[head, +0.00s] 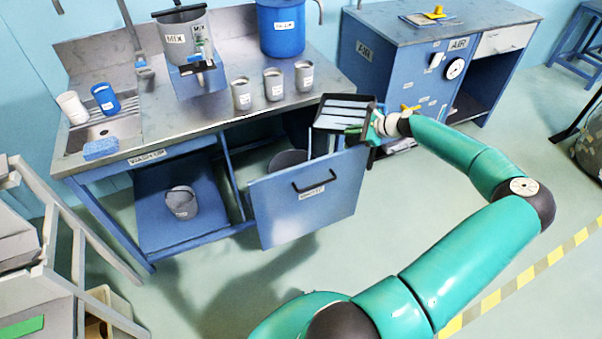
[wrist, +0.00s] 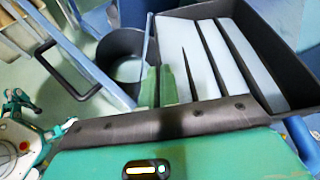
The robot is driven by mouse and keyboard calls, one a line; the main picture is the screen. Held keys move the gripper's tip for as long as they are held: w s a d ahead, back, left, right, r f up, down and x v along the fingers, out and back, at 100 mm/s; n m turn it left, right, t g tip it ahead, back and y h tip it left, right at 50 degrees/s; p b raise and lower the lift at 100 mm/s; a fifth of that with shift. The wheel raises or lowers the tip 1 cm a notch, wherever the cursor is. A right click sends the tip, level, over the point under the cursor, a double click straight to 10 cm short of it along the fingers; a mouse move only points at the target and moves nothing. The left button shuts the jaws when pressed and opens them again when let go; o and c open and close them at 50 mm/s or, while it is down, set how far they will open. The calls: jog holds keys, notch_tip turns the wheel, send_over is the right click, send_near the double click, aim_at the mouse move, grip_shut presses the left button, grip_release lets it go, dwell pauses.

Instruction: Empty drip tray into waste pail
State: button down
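The drip tray (head: 343,115) is a black shallow tray whose inside shows pale grey with dark stripes. It is in the air just off the right front corner of the bench, roughly level with its top. My gripper (head: 374,128) is at its right side; in the wrist view, its green fingers (wrist: 162,86) are close together at the tray's near left edge and look shut on it. The tray also fills the right of the wrist view (wrist: 285,35). A dark round pail (head: 288,160) stands under the bench, partly hidden by a door; its open mouth shows in the wrist view (wrist: 122,62).
The blue cabinet door (head: 310,205) with a black handle stands open in front of the dark pail. A small grey bucket (head: 181,202) is on the lower shelf. Several grey cups (head: 273,84) line the bench top. A blue cabinet (head: 400,70) stands behind.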

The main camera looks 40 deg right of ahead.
jog(key=shift+a, duration=0.15)
jog(key=shift+a, duration=0.15)
jog(key=shift+a, duration=0.1)
jog(key=shift+a+f+n+h, duration=0.15)
jog(key=shift+a+n+h, duration=0.2)
jog(key=shift+n+h, duration=0.05)
jog(key=shift+w+a+f+h+p, duration=0.15)
jog(key=shift+a+h+p, duration=0.2)
jog(key=shift+a, duration=0.3)
dwell(0.4)
jog(key=shift+a+r+n+h+p, duration=0.35)
jog(key=shift+a+r+n+h, duration=0.05)
jog(key=shift+a+n+h, duration=0.25)
dwell(0.8)
jog(key=shift+a+f+n+h+p, duration=0.85)
jog(key=shift+a+f+h+p, duration=0.1)
jog(key=shift+h+p, duration=0.2)
dwell(1.5)
jog(key=shift+a+n+h+p, duration=0.3)
jog(key=shift+a+h+p, duration=0.1)
jog(key=shift+p, duration=0.6)
jog(key=shift+a+h, duration=0.25)
jog(key=shift+a, duration=0.1)
